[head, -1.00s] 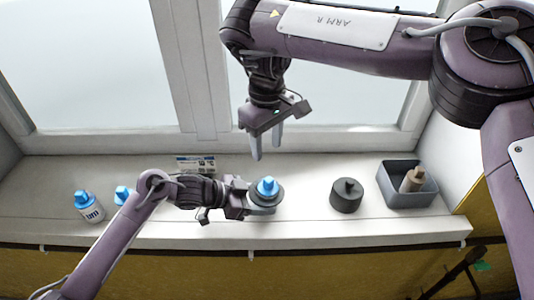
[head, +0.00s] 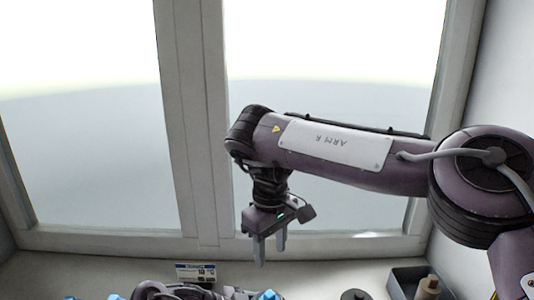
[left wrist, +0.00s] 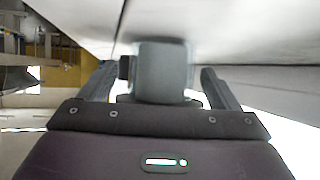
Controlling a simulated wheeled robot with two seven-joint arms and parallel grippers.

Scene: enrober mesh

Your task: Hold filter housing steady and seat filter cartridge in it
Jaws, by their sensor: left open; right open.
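The filter cartridge shows only as a blue top (head: 268,295) at the bottom edge of the head view; how deep it sits is hidden there. In the left wrist view a grey round body, which looks like the filter housing (left wrist: 165,72), stands between the fingers of my left gripper (left wrist: 157,78). That gripper is open, with a gap at the right finger. My right gripper (head: 271,250) is open and empty. It points down, above and slightly behind the blue top in the head view.
A grey bin (head: 405,280) with a tan bottle (head: 429,287) stands at the right end of the sill. A dark round part (head: 354,295) is left of it. A label card (head: 195,273) stands at the window frame. Blue tops (head: 113,297) show at the lower left.

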